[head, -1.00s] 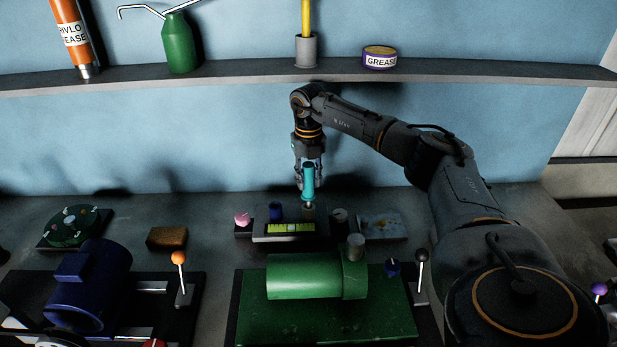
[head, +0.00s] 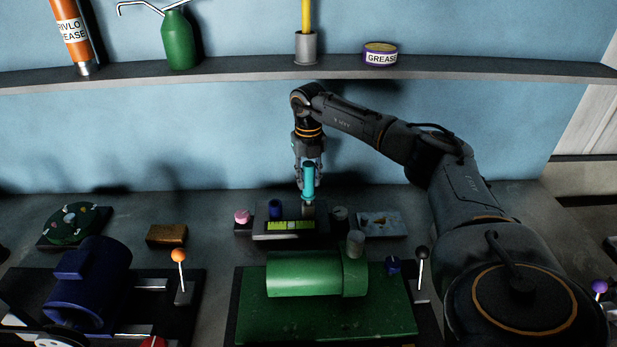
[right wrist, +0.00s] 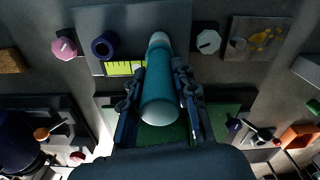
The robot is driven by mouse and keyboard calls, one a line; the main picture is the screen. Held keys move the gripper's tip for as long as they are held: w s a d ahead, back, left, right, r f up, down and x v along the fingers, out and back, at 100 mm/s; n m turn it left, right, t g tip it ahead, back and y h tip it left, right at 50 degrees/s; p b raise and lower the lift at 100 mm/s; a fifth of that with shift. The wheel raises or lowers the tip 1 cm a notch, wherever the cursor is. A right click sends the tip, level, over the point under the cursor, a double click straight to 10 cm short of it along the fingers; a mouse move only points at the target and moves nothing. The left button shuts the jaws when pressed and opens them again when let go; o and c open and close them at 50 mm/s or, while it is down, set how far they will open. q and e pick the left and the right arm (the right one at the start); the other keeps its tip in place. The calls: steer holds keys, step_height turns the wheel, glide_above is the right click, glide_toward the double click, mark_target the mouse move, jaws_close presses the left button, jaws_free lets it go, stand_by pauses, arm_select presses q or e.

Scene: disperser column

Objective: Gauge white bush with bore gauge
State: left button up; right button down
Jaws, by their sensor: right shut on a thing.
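The teal bore gauge (head: 308,181) is upright in my right gripper (head: 309,168), which is shut on its handle. Its lower end is at a pale bush (head: 308,211), likely the white bush, on the dark block with the yellow-green scale (head: 290,226). I cannot tell whether the tip is inside the bore or just above it. In the right wrist view the gauge (right wrist: 160,95) lies between the fingers (right wrist: 160,105), and a pale rim (right wrist: 159,38) shows at its far end. A navy bush (head: 275,209) stands to the left on the block. My left gripper is not in view.
A pink knob (head: 242,217) and a grey knob (head: 339,214) flank the block. A stained plate (head: 381,224) lies to the right. A green cylinder machine (head: 305,275) stands in front, with a black-knobbed lever (head: 422,254). A shelf (head: 220,76) runs above.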

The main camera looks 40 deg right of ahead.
mark_target(309, 164)
steer(key=shift+r, duration=0.1)
stand_by(0.3)
steer(key=shift+r+p, duration=2)
steer(key=shift+r, duration=0.5)
steer(key=shift+f, duration=0.1)
